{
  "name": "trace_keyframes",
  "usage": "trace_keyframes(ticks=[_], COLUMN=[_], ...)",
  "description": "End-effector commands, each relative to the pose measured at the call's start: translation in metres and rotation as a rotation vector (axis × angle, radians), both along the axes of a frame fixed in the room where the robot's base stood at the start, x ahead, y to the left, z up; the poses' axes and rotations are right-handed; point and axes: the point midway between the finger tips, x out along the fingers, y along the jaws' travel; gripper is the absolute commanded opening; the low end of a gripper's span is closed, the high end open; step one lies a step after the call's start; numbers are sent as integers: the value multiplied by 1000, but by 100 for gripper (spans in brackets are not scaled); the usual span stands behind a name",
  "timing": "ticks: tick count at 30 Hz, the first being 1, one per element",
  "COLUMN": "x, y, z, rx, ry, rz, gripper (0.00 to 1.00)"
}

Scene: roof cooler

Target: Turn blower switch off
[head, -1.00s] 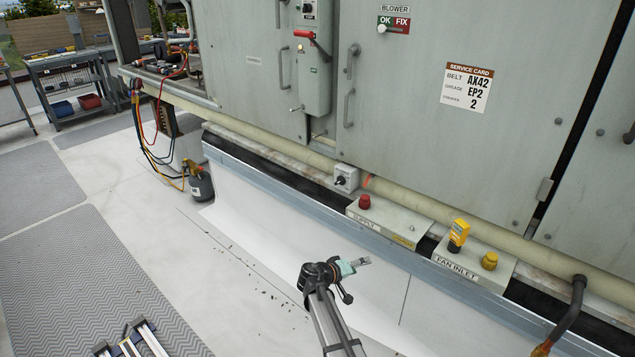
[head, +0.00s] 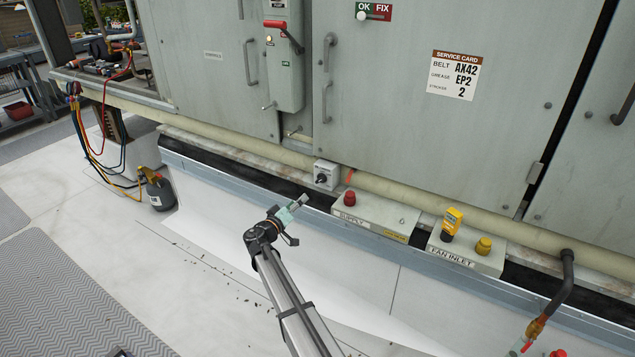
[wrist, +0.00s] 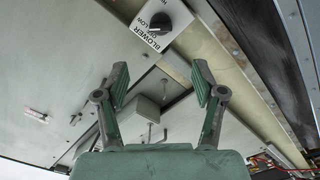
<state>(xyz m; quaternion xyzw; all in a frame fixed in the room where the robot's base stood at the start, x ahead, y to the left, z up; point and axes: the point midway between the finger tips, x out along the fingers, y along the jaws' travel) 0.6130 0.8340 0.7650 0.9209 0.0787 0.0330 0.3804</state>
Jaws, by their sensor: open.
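The blower switch (head: 326,175) is a small pale box with a black rotary knob, on the lower ledge of the grey unit. In the wrist view its knob (wrist: 153,20) and the label "BLOWER" show at the top, beyond the fingertips and slightly left of the gap's middle. I cannot tell the knob's exact setting. My gripper (head: 303,200) is in front of the ledge, left of and a little lower than the switch in the head view. In the wrist view my gripper (wrist: 160,82) has its two fingers apart, with nothing between them and no contact with the switch.
A supply box (head: 372,215) with a red knob and a fan inlet box (head: 470,248) with a yellow device stand right of the switch. A pale pipe (head: 410,195) runs along the ledge. A red-handled disconnect (head: 285,55) is above.

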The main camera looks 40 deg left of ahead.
Motion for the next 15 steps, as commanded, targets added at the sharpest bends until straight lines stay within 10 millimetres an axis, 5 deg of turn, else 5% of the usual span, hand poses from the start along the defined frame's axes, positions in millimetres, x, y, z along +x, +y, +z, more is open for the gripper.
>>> trace_keyframes(ticks=[15], x=[102], y=[19], z=[1], rx=[-2], ry=[0], rz=[-2], gripper=[69])
